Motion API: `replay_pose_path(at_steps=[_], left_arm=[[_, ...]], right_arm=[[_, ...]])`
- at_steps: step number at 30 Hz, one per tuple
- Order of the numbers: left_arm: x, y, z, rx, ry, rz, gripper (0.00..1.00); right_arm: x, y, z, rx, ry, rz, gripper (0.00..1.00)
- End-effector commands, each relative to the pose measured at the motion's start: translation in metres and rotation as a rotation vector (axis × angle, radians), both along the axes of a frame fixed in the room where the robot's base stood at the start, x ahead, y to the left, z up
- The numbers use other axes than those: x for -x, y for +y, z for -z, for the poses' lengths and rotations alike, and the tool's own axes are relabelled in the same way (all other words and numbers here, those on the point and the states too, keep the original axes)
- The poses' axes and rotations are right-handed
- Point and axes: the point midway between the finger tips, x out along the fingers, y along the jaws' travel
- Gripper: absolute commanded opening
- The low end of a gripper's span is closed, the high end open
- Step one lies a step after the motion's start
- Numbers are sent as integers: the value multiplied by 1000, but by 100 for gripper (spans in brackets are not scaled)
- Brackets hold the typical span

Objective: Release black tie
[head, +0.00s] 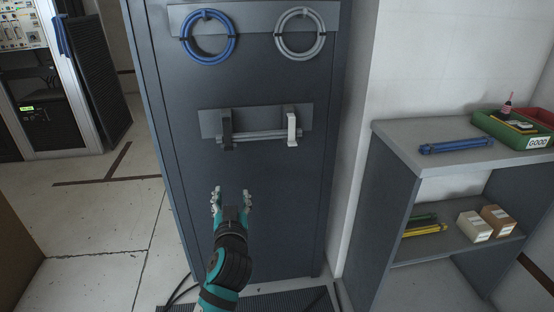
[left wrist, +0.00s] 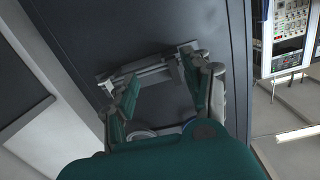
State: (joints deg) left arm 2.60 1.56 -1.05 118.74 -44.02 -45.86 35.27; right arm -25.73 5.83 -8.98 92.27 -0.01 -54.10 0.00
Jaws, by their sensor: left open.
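A black tie (head: 226,131) stands out from a plate on the dark cabinet front, around the left end of a grey bundle of rods (head: 260,136). A white tie (head: 292,130) is around the right end. My left gripper (head: 231,196) is open and empty, below the black tie and apart from it in the head view. The left wrist view shows its spread fingers (left wrist: 160,72), with the bar of rods (left wrist: 150,76) seen between and beyond them. My right gripper is not in view.
A blue coil (head: 208,58) and a grey coil (head: 300,54) hang above on the cabinet (head: 270,190). At right, a grey shelf (head: 400,139) holds a blue bundle (head: 456,146), a green tray (head: 510,141), boxes (head: 474,226) and a yellow bundle (head: 425,230).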

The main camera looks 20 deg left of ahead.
Motion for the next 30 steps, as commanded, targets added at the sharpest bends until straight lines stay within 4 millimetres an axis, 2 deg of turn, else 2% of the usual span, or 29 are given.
replay_pose_path(at_steps=[3,8,11,24,30], left_arm=[[10,10,-24,8,-71,-40,50],[2,17,-31,5,-83,-46,50],[-12,26,-32,4,-83,-46,50],[-94,75,-30,4,-81,-44,50],[-122,92,-30,5,-80,-43,50]], right_arm=[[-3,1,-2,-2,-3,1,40],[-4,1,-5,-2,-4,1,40],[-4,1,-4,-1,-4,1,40],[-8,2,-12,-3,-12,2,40],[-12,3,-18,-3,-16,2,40]])
